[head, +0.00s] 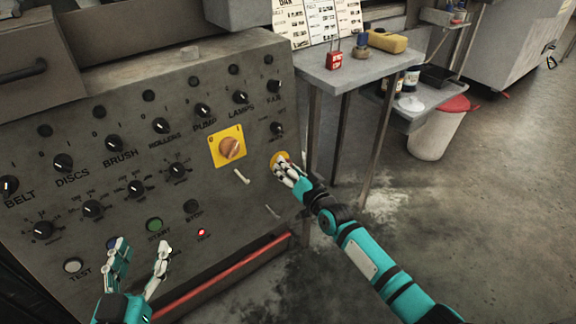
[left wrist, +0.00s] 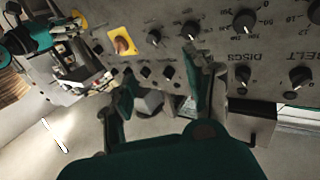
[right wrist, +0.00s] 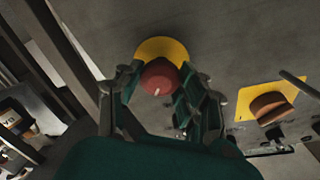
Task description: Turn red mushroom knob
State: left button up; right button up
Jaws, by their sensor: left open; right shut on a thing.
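The red mushroom knob (right wrist: 160,77) sits on a round yellow backing (right wrist: 163,49) on the grey control panel. In the right wrist view it is between the fingers of my right gripper (right wrist: 165,90), which are shut on it. In the head view my right gripper (head: 285,170) covers the knob, and only part of the yellow backing (head: 279,158) shows. My left gripper (head: 140,258) is open and empty in front of the panel's lower left part, near the green start button (head: 155,225). It also shows in the left wrist view (left wrist: 155,95).
The panel carries several black dials and an orange rotary switch (head: 232,148) on a yellow plate, left of the red knob. A grey table (head: 345,78) with a red padlock (head: 334,60) stands to the right. Open floor lies at the lower right.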

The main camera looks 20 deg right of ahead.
dwell(0.3)
jog(key=o, duration=1.2)
jog(key=v, duration=1.2)
